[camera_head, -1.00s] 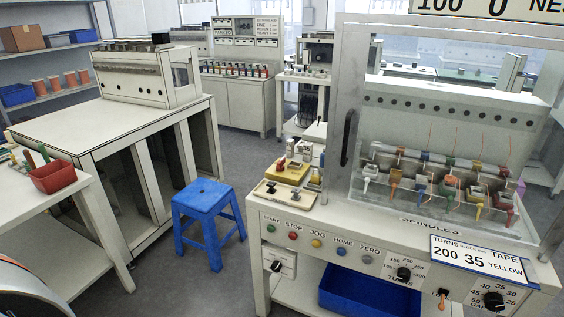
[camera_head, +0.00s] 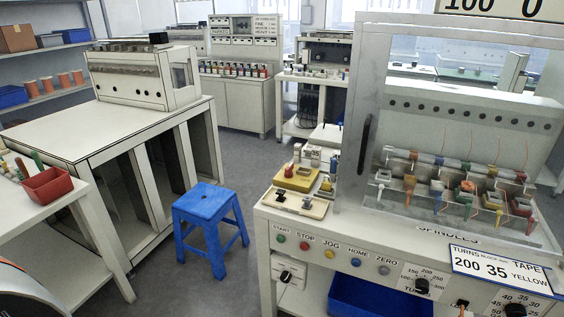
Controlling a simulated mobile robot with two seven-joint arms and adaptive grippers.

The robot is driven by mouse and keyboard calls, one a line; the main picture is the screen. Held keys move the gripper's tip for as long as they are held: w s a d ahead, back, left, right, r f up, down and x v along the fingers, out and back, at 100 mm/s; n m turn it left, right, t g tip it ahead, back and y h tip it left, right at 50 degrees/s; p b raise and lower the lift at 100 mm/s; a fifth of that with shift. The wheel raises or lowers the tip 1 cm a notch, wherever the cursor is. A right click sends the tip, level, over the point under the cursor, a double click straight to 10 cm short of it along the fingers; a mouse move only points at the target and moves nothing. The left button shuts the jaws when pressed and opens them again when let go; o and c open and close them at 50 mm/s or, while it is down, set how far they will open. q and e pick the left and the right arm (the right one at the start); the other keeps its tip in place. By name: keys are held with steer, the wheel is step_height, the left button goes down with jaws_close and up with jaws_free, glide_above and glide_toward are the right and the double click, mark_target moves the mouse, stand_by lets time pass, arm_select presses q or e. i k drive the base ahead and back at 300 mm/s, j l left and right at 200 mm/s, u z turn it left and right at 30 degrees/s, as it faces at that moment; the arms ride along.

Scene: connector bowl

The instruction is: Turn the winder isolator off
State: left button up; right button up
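The winder (camera_head: 420,258) stands at the right, with a clear-fronted guard over a row of spindles and coloured parts. Its front panel carries START, STOP, JOG, HOME and ZERO buttons and black dials. Below the START button, a white box with a black rotary knob (camera_head: 286,276) is fixed under the panel; it looks like the isolator. Its label and the knob's exact setting are too small to read. A small orange toggle (camera_head: 462,304) shows at the bottom edge. Neither of my grippers is in view.
A blue stool (camera_head: 210,222) stands on the floor left of the winder. A blue bin (camera_head: 375,298) sits under the panel. A white bench (camera_head: 105,130) and a red bin (camera_head: 48,184) on a table are at the left. Grey floor is open between.

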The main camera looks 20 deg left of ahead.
mark_target(288, 174)
steer(key=i+j, duration=0.1)
steer(key=j, duration=0.3)
steer(key=i+j, duration=0.15)
steer(key=j, duration=0.3)
steer(key=i+j, duration=0.1)
steer(key=j, duration=0.3)
steer(key=i+j, duration=0.1)
steer(key=j, duration=0.3)
steer(key=i+j+z, duration=0.1)
steer(key=j, duration=0.3)
steer(key=i+j, duration=0.1)
steer(key=j, duration=0.35)
steer(key=i+j, duration=0.1)
steer(key=j, duration=0.3)
